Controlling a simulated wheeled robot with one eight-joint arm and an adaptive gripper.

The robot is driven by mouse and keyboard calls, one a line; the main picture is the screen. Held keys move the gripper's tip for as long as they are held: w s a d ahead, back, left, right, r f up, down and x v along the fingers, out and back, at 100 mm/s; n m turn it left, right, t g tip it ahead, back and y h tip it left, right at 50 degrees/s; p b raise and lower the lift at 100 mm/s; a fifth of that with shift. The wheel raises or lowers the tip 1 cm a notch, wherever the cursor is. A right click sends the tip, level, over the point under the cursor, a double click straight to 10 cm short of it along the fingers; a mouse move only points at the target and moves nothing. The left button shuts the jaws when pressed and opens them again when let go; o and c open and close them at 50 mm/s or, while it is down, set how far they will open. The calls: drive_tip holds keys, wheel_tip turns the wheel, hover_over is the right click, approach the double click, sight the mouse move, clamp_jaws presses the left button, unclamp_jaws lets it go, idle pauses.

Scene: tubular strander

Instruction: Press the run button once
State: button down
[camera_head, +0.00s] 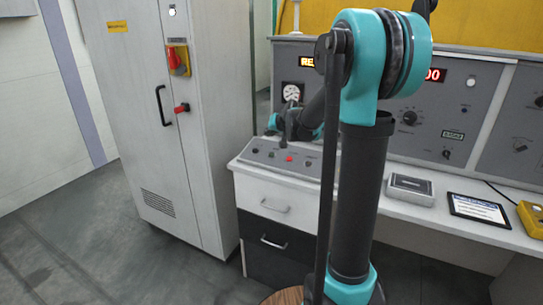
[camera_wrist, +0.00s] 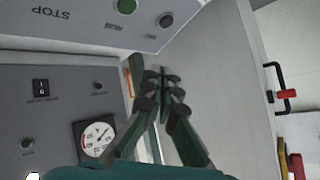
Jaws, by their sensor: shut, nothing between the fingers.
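The grey button box (camera_head: 262,160) sits on the left end of the desk, with a red button (camera_head: 289,158) and several smaller dark ones. In the wrist view, the box is upside down at the top, with a STOP label. The green run button (camera_wrist: 126,6) shows at the top edge, with a dark button (camera_wrist: 166,20) beside it. My gripper (camera_wrist: 163,80) is shut and empty, with its fingertips below these buttons in the picture, apart from the green one. In the head view, my gripper (camera_head: 290,126) is above the box, partly hidden by my arm.
A tall grey cabinet (camera_head: 160,110) with a black handle and a red switch stands left of the desk. The upright panel behind the box carries a round gauge (camera_head: 291,92) and knobs. A grey case (camera_head: 410,188) and a tablet (camera_head: 478,208) lie to the right.

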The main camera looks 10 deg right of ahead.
sight(272, 155)
drive_tip(key=shift+w+d+f, duration=0.25)
drive_tip(key=shift+w+f, duration=0.05)
drive_tip(key=shift+f, duration=1.1)
drive_tip(key=shift+w+d+f, duration=0.25)
drive_tip(key=shift+w+f, duration=0.1)
drive_tip(key=shift+f, duration=1)
drive_tip(key=shift+w+d+f, duration=0.25)
drive_tip(key=shift+w+f, duration=0.05)
drive_tip(key=shift+f, duration=1.1)
drive_tip(key=shift+f, duration=0.15)
drive_tip(key=shift+w+f, duration=0.15)
drive_tip(key=shift+f, duration=0.1)
